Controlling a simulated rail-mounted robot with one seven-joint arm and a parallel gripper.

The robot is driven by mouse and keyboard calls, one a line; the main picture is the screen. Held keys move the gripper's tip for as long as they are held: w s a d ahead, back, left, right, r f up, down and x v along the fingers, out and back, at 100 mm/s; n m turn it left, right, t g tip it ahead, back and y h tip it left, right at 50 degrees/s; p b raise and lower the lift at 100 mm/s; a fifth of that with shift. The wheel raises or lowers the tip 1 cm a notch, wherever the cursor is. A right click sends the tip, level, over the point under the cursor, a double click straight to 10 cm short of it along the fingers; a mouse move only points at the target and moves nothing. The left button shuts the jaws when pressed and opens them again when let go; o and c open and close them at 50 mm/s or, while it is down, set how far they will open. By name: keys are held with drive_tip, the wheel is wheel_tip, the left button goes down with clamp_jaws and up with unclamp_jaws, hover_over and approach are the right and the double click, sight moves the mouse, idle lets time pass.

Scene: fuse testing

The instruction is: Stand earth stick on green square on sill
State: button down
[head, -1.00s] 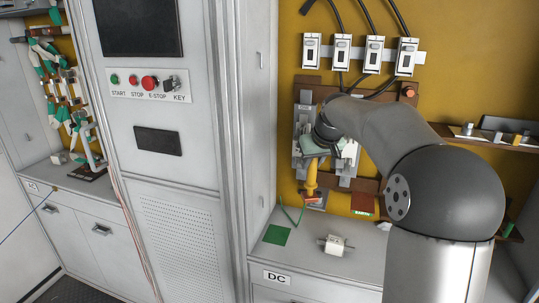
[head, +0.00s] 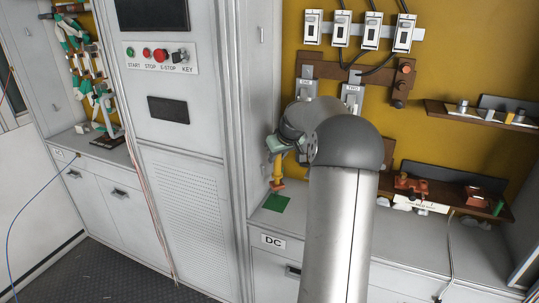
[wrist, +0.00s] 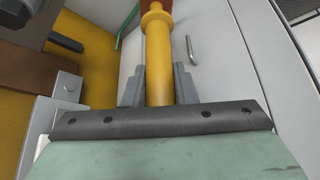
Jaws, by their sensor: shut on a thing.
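The earth stick (head: 278,172) is yellow with a reddish-orange lower end. It hangs about upright in my gripper (head: 277,154), toward the left end of the sill. In the wrist view the stick (wrist: 157,50) stands between the two grey fingers (wrist: 157,88), which are shut on it. The green square (head: 275,203) lies flat on the sill (head: 262,217), near its left front corner. The stick's lower end shows just above the square's back edge in the head view. I cannot tell whether it touches the sill.
The grey cabinet wall (head: 235,120) stands close to the left of the stick. A DC label (head: 273,241) is on the sill's front. My arm hides the middle of the sill. A brown shelf (head: 455,190) with parts is at right.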

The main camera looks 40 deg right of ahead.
sight(279, 170)
drive_tip(key=shift+f+b, duration=2.6)
drive_tip(key=shift+f, duration=0.45)
drive_tip(key=shift+f+b, duration=0.45)
drive_tip(key=shift+f, duration=0.1)
drive_tip(key=c, duration=0.6)
unclamp_jaws()
drive_tip(key=shift+b+v, duration=0.3)
drive_tip(key=shift+v, duration=2.65)
